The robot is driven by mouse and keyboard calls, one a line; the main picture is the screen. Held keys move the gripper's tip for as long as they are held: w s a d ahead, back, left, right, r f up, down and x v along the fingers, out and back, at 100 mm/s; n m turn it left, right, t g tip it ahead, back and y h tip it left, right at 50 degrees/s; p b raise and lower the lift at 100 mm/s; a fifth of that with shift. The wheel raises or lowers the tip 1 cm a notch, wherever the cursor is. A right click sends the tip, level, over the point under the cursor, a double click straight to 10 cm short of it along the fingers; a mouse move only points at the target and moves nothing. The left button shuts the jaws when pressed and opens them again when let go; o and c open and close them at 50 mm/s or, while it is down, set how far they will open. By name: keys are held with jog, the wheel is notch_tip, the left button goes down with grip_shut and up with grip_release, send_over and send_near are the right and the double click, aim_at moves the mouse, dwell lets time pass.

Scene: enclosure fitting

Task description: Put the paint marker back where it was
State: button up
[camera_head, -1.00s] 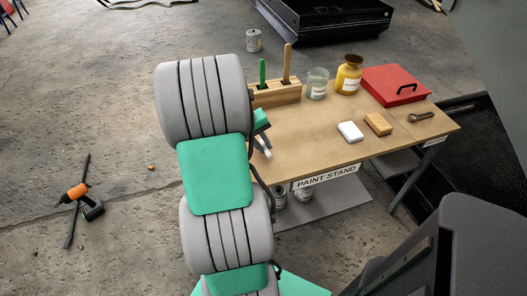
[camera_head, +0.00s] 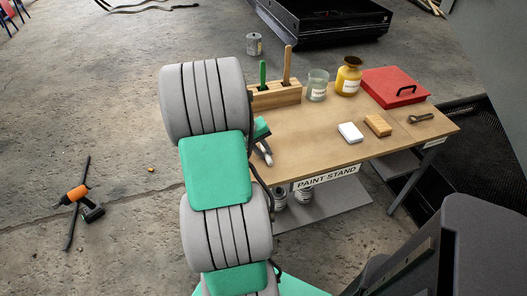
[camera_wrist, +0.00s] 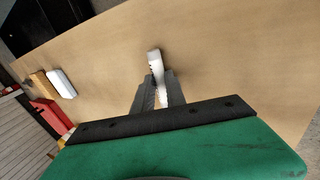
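A white, stubby piece that looks like the paint marker (camera_wrist: 154,58) sticks out between the fingertips of my gripper (camera_wrist: 157,88) in the wrist view. The fingers are closed in around it, over the wooden tabletop. In the head view my gripper (camera_head: 264,146) is at the table's left front edge, mostly hidden behind my arm, with a bit of white at its tip. A wooden holder block (camera_head: 277,95) stands at the table's back left, with a green handle (camera_head: 263,72) and a wooden handle (camera_head: 287,64) upright in it. My arm hides the block's left end.
The table (camera_head: 310,130) also carries a glass jar (camera_head: 317,86), a yellow bottle (camera_head: 348,77), a red case (camera_head: 394,88), a white block (camera_head: 350,133), a wooden brush or block (camera_head: 378,125) and a metal tool (camera_head: 420,118). The middle and left front of the tabletop are clear.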

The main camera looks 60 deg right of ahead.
jog(key=shift+s+a+f, duration=0.15)
jog(key=shift+a+f, duration=0.2)
jog(key=shift+f, duration=0.15)
jog(key=d+p+v, duration=0.1)
jog(key=p+v, duration=0.1)
jog(key=v, duration=1.1)
jog(key=w+a+n+t, duration=0.2)
jog(key=w+a+n, duration=0.1)
jog(key=w+a, duration=0.55)
jog(key=s+a+n+t+y, duration=0.1)
jog(key=a+n+y, duration=0.1)
jog(key=a, duration=1.3)
jog(key=s+a+f+n+t+y, duration=0.1)
jog(key=a+n, duration=0.3)
jog(key=a, duration=1.1)
jog(key=shift+a+n+t+y, duration=0.3)
jog(key=shift+a+t+y, duration=0.1)
jog(key=shift+t, duration=0.2)
jog(key=shift+d, duration=0.1)
